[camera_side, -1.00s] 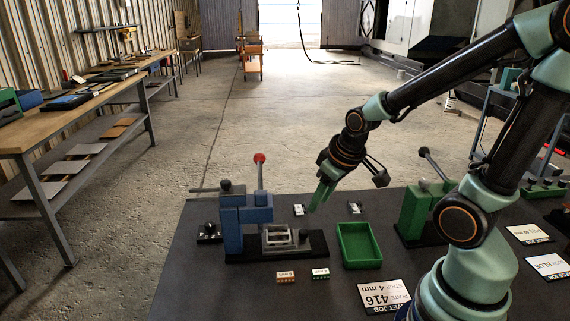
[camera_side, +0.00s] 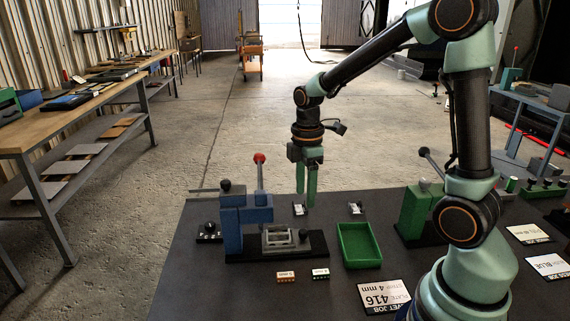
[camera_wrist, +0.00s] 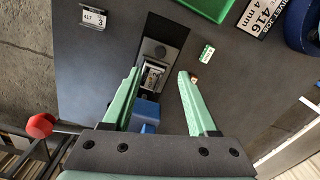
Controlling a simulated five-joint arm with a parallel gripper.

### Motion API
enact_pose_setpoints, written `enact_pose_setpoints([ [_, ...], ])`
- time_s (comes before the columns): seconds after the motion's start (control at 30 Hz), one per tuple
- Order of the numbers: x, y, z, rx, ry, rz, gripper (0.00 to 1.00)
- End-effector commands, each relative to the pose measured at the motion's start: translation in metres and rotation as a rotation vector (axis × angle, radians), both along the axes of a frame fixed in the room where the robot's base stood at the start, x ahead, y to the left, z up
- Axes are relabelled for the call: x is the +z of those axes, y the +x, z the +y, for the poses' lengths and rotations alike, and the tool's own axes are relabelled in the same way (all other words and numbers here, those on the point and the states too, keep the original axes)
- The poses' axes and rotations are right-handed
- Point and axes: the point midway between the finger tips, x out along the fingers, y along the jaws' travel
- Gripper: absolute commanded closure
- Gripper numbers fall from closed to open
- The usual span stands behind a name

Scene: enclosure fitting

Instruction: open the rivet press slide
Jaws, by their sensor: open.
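A blue press (camera_side: 232,222) stands on a black base at the left of the dark table, with a red-ball lever (camera_side: 259,160) upright. A grey frame-like slide (camera_side: 277,239) sits on its base, right of the blue body. In the wrist view the slide (camera_wrist: 152,76) shows beyond the blue block, between my fingers. A second press, green (camera_side: 415,212) with a black-ball lever (camera_side: 424,153), stands to the right, partly behind my arm. My gripper (camera_side: 306,202) is open and empty, pointing down above the table, right of the blue press. Its fingers also show in the wrist view (camera_wrist: 160,72).
A green tray (camera_side: 340,262) lies right of the blue press. Two small cards or holders (camera_side: 355,208) stand behind.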

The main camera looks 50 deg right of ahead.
Motion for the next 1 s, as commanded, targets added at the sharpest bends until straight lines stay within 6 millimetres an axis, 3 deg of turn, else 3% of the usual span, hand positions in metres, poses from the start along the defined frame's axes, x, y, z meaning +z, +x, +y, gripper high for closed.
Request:
enact_pose_setpoints([
  [0.5,-0.092,-0.002,0.000,-0.003,0.001,0.003,0.41],
  [0.7,-0.106,-0.001,0.000,-0.003,0.000,0.000,0.41],
  [1.0,-0.109,-0.001,0.000,-0.003,0.000,-0.001,0.41],
])
